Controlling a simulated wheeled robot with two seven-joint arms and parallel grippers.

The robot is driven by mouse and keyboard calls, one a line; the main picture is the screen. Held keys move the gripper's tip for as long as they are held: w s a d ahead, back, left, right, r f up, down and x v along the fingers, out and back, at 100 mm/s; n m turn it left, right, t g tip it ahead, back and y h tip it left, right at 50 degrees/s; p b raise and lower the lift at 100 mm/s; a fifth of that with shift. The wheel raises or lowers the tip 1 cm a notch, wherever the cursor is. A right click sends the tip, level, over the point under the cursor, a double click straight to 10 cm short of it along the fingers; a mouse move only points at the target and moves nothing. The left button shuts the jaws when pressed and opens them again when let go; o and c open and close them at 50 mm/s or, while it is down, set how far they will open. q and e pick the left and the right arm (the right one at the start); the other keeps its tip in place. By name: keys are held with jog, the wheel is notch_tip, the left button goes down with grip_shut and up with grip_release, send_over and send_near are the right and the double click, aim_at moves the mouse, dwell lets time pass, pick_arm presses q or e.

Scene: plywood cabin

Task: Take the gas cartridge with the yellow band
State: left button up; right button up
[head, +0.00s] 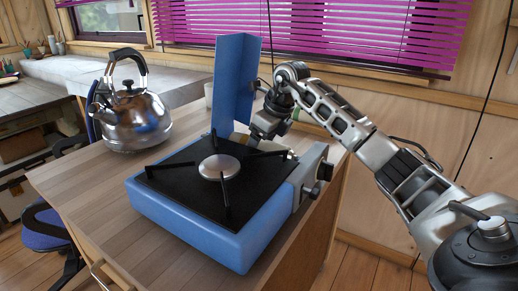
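A blue camping stove (215,235) with a black top and its blue lid (236,80) raised stands on the wooden table. My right gripper (252,138) reaches down at the stove's back right corner, beside the raised lid. Its fingertips are small and partly hidden, so I cannot tell whether they are open or hold something. My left gripper is not in view.
A steel kettle (133,112) stands at the table's back left. A pale cup (208,93) stands partly hidden behind the lid. The wooden table (90,190) is clear at its front left. A blue chair (50,232) stands left of it.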

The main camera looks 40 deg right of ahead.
jog(key=c, duration=1.1)
jog(key=shift+r, duration=0.15)
